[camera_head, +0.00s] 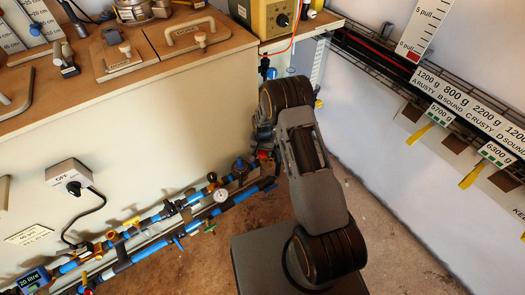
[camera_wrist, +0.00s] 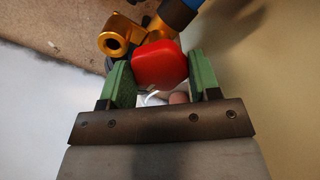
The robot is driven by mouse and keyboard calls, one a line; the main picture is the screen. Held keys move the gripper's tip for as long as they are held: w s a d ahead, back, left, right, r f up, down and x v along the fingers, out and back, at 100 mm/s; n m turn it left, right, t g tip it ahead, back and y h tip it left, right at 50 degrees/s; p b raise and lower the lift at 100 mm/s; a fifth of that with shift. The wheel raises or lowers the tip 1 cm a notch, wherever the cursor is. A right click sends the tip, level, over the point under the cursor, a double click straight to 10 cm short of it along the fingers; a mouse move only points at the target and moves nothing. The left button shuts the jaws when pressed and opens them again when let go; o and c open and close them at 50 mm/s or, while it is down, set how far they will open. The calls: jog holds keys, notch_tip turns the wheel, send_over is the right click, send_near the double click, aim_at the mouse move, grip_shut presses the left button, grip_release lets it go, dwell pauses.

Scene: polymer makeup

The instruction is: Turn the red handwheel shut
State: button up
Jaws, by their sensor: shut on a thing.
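The red handwheel (camera_wrist: 160,65) shows in the wrist view as a rounded red block. My gripper (camera_wrist: 158,74) has its two green fingers on either side of it and is shut on it. A gold fitting (camera_wrist: 118,38) and a blue pipe end (camera_wrist: 178,14) lie just beyond the handwheel. In the head view my arm covers most of this place, and the fingers cannot be made out there.
Blue pipes (camera_head: 149,221) with valves and a gauge (camera_head: 221,195) run low along the cabinet (camera_head: 150,125). A wooden worktop (camera_head: 93,72) is above. A wire rack with weight labels (camera_head: 447,90) lines the right wall. The brown floor (camera_head: 395,240) is open at lower right.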

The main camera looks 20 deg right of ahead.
jog(key=shift+s, duration=0.1)
dwell(0.4)
jog(key=o, duration=0.9)
notch_tip(320, 180, up, 14)
jog(key=p, duration=0.4)
jog(key=shift+f, duration=0.1)
